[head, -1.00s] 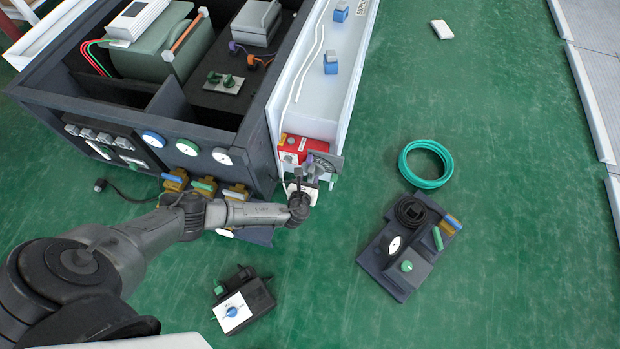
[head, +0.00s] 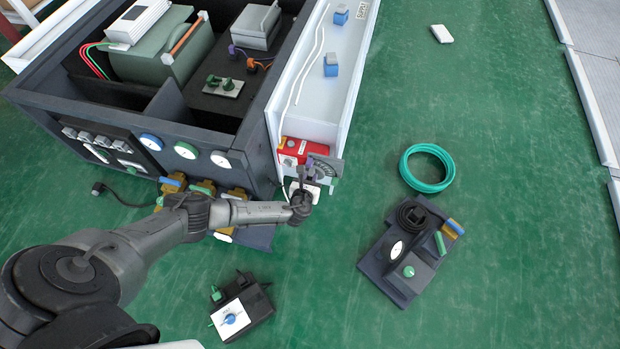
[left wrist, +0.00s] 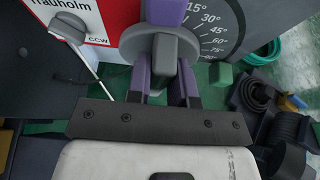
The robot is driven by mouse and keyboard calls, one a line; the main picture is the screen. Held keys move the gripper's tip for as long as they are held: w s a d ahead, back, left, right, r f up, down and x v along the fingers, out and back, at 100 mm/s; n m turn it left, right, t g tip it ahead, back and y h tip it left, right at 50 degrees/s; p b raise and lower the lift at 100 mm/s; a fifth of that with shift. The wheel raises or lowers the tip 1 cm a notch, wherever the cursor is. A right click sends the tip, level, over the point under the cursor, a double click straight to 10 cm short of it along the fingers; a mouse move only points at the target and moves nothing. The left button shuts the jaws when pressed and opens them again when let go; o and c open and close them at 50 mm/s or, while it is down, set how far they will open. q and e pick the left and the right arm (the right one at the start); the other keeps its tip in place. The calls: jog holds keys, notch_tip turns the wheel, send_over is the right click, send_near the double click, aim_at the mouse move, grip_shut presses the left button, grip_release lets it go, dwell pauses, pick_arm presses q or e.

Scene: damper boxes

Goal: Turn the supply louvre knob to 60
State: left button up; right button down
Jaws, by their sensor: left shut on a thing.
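The supply louvre knob (left wrist: 160,47) is a grey disc with a raised grip, in the upper middle of the left wrist view. A purple piece rises above its disc. Behind it is a dark dial plate (left wrist: 228,28) with white marks; 15°, 30°, 45°, 60° and 75 show on its right side. The dial plate also shows in the head view (head: 329,167), at the near end of the white duct. My left gripper (left wrist: 164,82) is shut on the knob's grip, its purple fingers on either side. It also shows in the head view (head: 309,182). The knob's exact reading is unclear.
A red box (head: 303,149) with a white label sits left of the dial. A dark open cabinet (head: 240,170) stands on the left. A black device (head: 397,265), a teal hose coil (head: 427,187) and a small switch box (head: 258,302) lie on the green floor.

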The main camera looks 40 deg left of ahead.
pick_arm(q)
grip_shut()
jog(key=shift+d+r+m+y+p, duration=0.2)
jog(key=shift+m+y+p, duration=0.3)
jog(key=shift+p, duration=0.6)
jog(key=m+y, duration=0.1)
jog(key=m, duration=0.1)
jog(key=d+f+m+y, duration=0.1)
jog(key=m, duration=0.1)
jog(key=m+g+y, duration=0.1)
jog(key=m+y, duration=0.1)
jog(key=m, duration=0.1)
jog(key=shift+w+d+f, duration=0.2)
jog(key=shift+w+f, duration=0.1)
jog(key=shift+w, duration=0.1)
jog(key=shift+m, duration=0.3)
jog(key=o, duration=0.5)
grip_release()
jog(key=shift+o, duration=0.5)
